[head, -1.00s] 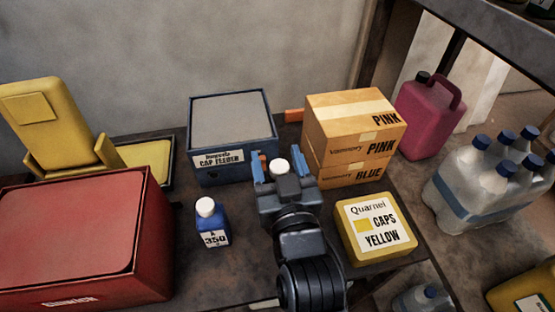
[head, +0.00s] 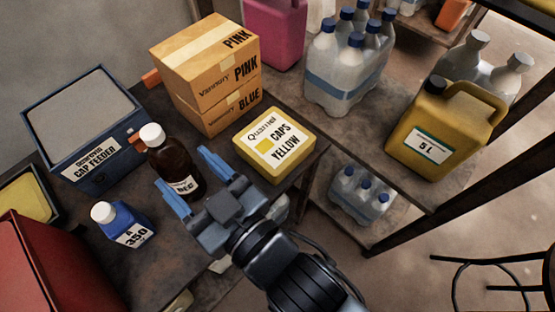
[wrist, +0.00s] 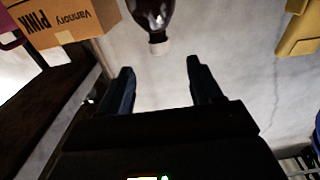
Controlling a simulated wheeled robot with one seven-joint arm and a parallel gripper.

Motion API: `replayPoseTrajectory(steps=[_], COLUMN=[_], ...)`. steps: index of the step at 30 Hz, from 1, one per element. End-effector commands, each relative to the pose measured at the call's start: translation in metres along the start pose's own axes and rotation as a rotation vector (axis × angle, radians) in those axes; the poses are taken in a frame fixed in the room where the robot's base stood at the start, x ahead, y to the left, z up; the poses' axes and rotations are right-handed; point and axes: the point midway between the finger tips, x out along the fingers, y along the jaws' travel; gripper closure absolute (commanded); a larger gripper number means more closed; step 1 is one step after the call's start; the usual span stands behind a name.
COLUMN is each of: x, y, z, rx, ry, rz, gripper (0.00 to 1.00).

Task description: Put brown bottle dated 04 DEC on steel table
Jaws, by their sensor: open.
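A brown bottle (head: 172,163) with a white cap stands upright on the dark worktop. Its label reads DEC; the rest of the date is hidden by my finger or too small. My gripper (head: 181,167) is open and empty, its two blue fingers pointing at the bottle from the near side. In the wrist view the bottle (wrist: 153,14) appears upside down at the top, beyond the fingertips (wrist: 160,72) and apart from them. I cannot tell which surface is the steel table.
A blue bottle (head: 122,226) stands left of the brown one, with the cap feeder (head: 84,127) behind. A yellow caps box (head: 275,145) and stacked cartons (head: 207,75) stand right. A rack at right holds a water pack (head: 346,65) and a yellow jerrycan (head: 445,130).

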Motion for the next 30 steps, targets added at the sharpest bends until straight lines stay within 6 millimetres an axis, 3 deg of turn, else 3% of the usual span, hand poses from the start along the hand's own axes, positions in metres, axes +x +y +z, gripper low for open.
replayPoseTrajectory(steps=[5,8,12,18,24,30], x=[-0.011,-0.041,-0.112,-0.221,-0.315,-0.374], y=[0.013,0.040,0.085,0.115,0.107,0.082], z=[0.006,0.019,0.040,0.053,0.045,0.026], rx=[-0.006,-0.019,-0.033,-0.024,0.022,0.082], ry=[-0.009,-0.032,-0.078,-0.145,-0.204,-0.241], rz=[0.024,0.080,0.203,0.392,0.590,0.767], gripper=[0.35,0.35,0.35,0.35,0.35,0.35])
